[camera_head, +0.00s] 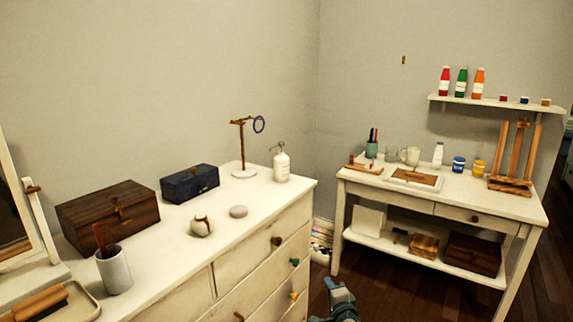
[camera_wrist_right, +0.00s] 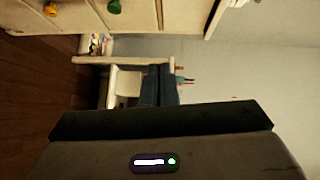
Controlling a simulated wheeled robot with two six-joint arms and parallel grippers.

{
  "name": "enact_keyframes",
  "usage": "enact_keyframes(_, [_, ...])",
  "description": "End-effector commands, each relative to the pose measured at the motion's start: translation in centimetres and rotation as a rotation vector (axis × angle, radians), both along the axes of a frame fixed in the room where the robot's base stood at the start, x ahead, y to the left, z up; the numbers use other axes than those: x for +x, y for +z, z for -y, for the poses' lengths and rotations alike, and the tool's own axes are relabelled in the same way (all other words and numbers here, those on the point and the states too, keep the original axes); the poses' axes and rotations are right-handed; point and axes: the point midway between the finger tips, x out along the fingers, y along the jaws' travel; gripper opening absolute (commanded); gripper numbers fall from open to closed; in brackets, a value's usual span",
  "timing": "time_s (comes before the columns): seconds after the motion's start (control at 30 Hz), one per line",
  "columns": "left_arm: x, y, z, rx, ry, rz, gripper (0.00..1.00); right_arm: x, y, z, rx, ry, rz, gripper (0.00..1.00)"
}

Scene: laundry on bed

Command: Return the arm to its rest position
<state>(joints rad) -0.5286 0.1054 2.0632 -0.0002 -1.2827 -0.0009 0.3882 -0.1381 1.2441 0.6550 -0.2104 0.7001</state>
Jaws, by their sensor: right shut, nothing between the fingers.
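My right gripper (camera_head: 338,296) shows at the bottom edge of the head view, low in front of the white dresser (camera_head: 165,262) and over the dark wood floor. In the right wrist view its two blue-grey fingers (camera_wrist_right: 159,78) are together with nothing between them. The gripper appears apart from the furniture. Most of my right arm is out of the head view. My left gripper is in neither view.
On the dresser stand a brown box (camera_head: 110,215), a blue box (camera_head: 190,184), a cup (camera_head: 114,270), a ring stand (camera_head: 243,150) and a white bottle (camera_head: 281,164). A desk (camera_head: 460,203) with art supplies stands right. Dark floor (camera_head: 390,290) lies open between.

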Motion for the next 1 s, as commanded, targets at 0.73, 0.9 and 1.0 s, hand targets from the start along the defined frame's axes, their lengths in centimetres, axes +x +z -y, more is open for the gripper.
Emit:
enact_keyframes(0.73, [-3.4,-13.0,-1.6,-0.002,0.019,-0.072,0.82,-24.0,-28.8,7.0,-0.722,0.264,-0.526,0.00])
enact_keyframes(0.9, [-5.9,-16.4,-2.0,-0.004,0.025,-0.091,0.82,-35.1,-35.1,10.0,-0.926,0.430,-0.686,0.00])
enact_keyframes(1.0, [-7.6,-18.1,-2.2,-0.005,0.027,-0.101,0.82,-42.1,-37.8,11.9,-1.034,0.543,-0.771,0.00])
